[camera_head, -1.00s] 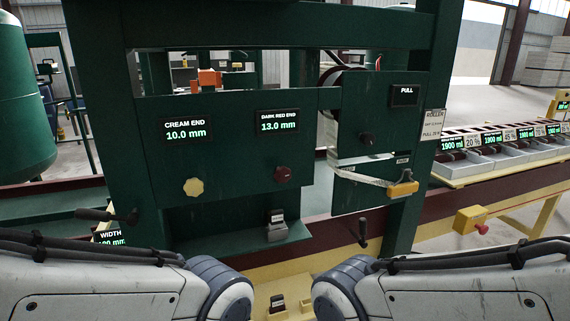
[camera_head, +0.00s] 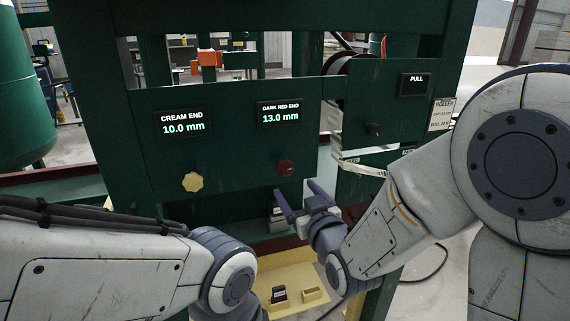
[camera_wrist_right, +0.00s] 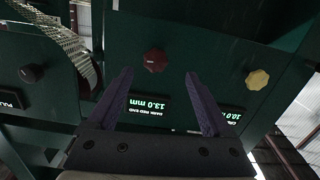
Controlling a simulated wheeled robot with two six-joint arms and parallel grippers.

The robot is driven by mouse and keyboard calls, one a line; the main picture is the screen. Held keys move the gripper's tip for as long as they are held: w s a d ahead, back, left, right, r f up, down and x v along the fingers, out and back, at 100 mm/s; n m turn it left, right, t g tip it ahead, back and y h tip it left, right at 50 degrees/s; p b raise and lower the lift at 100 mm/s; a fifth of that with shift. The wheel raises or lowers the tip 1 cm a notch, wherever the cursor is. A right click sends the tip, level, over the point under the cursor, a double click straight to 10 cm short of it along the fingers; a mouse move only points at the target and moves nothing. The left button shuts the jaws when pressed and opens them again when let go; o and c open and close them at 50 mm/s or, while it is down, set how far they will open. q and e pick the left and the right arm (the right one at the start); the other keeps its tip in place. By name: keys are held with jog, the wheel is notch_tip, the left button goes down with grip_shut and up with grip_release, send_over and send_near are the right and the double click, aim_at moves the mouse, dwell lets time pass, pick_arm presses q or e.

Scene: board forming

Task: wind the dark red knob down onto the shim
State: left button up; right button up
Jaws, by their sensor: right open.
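The dark red knob (camera_head: 285,167) is on the green panel below the display "DARK RED END 13.0 mm" (camera_head: 280,115). It also shows in the right wrist view (camera_wrist_right: 155,61), ahead of and between the fingertips, with nothing gripping it. My right gripper (camera_head: 297,189) is open and empty, just below the knob in the head view. A small block with a dark top (camera_head: 277,211), possibly the shim, is on the ledge below, partly hidden by my right gripper. Whether the knob's end touches it cannot be seen. My left gripper is out of view.
A cream knob (camera_head: 193,182) is left of the red one, under a display reading 10.0 mm (camera_head: 182,125). A yellow tray (camera_head: 262,270) low in front holds a small dark-topped block (camera_head: 279,295). A pale strip (camera_head: 358,168) is at the right panel.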

aim_at(286, 168)
jog(key=shift+t, duration=0.4)
jog(key=p+x, duration=0.1)
jog(key=x, duration=0.2)
jog(key=p+x, duration=0.1)
jog(key=x, duration=0.2)
jog(key=r+p+x, duration=0.1)
jog(key=p+x, duration=0.1)
jog(key=x, duration=0.1)
jog(key=shift+w+d, duration=0.15)
jog(key=shift+w, duration=0.3)
jog(key=shift+w+f, duration=0.1)
jog(key=shift+w, duration=0.25)
